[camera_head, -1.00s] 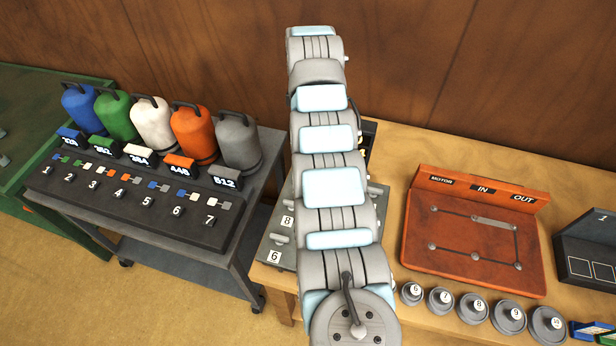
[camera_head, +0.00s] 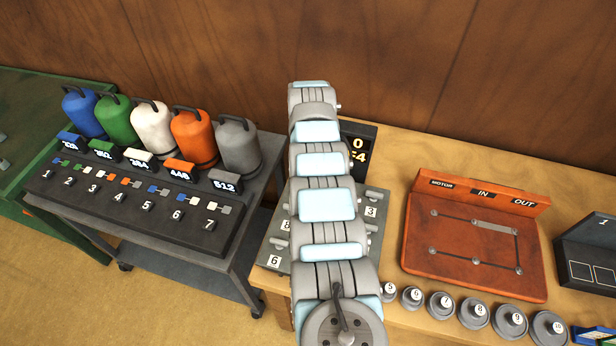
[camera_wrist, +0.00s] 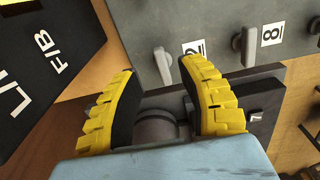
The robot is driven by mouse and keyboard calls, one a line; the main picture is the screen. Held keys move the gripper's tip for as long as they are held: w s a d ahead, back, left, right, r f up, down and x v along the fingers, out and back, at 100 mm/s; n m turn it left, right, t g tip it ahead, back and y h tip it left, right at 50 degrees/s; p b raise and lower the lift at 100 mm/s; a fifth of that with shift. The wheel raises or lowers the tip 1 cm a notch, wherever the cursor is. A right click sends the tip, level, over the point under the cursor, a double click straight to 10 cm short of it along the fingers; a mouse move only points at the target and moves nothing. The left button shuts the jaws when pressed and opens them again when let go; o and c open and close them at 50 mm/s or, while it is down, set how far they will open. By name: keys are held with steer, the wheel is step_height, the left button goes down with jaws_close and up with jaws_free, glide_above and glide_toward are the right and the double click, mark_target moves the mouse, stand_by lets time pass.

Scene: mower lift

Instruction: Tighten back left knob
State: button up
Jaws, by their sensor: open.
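A grey panel (camera_wrist: 205,20) with several grey lever-like knobs and number labels fills the top of the wrist view. One knob (camera_wrist: 163,66) stands just beyond my left fingertip, and another knob (camera_wrist: 249,46) stands farther right, beside the label 8. My gripper (camera_wrist: 153,68) is open, with its yellow-backed fingers apart. A grey rounded part (camera_wrist: 158,128) shows between the fingers; I cannot tell whether it is a knob or touches them. In the head view the panel (camera_head: 262,252) is partly hidden by my arm, which also hides the gripper. Which knob is back left is unclear.
An orange board (camera_head: 470,240) and numbered discs (camera_head: 473,312) lie to the right. A grey cart (camera_head: 215,235) with coloured canisters stands left.

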steer(key=shift+f+b, duration=1)
steer(key=shift+f, duration=1.5)
jaws_close()
